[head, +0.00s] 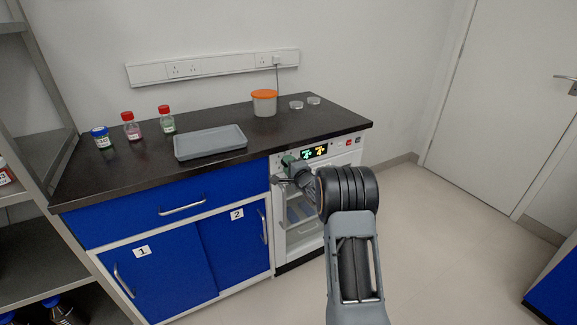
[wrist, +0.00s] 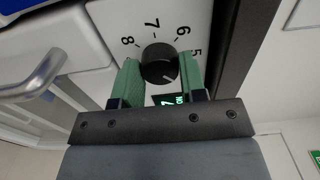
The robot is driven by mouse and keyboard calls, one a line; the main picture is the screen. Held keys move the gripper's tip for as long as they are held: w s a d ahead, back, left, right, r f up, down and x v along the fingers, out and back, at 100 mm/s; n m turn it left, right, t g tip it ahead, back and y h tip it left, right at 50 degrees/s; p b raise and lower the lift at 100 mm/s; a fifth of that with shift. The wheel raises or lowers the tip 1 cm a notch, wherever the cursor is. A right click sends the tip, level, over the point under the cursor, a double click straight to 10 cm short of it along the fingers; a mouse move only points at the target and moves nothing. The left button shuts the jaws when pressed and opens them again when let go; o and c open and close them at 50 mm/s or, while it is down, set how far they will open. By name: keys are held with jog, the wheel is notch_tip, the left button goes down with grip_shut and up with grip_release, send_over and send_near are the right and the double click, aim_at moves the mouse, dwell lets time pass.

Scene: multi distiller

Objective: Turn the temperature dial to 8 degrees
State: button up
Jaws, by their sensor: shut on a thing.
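The temperature dial (wrist: 160,64) is a round black knob on the white front panel of the appliance. The numbers 8, 7, 6 and 5 run in an arc around its upper side in the wrist view. A short light mark shows near its lower right edge; I cannot tell for sure which setting it marks. My gripper (wrist: 161,66) has its green fingers on either side of the dial, shut on it. In the head view my gripper (head: 288,162) is at the left of the panel, and it hides the dial there.
A lit display (head: 314,152) sits right of my gripper, with red switches (head: 353,142) further right. A bar handle (wrist: 38,76) is left of the dial in the wrist view. The counter above holds a grey tray (head: 210,148), bottles and an orange-lidded tub (head: 264,105).

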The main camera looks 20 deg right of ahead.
jog(key=c, duration=0.3)
jog(key=shift+n, duration=0.4)
jog(key=shift+f+n+b, duration=0.1)
jog(key=shift+n+b, duration=9.85)
jog(key=shift+n, duration=7.85)
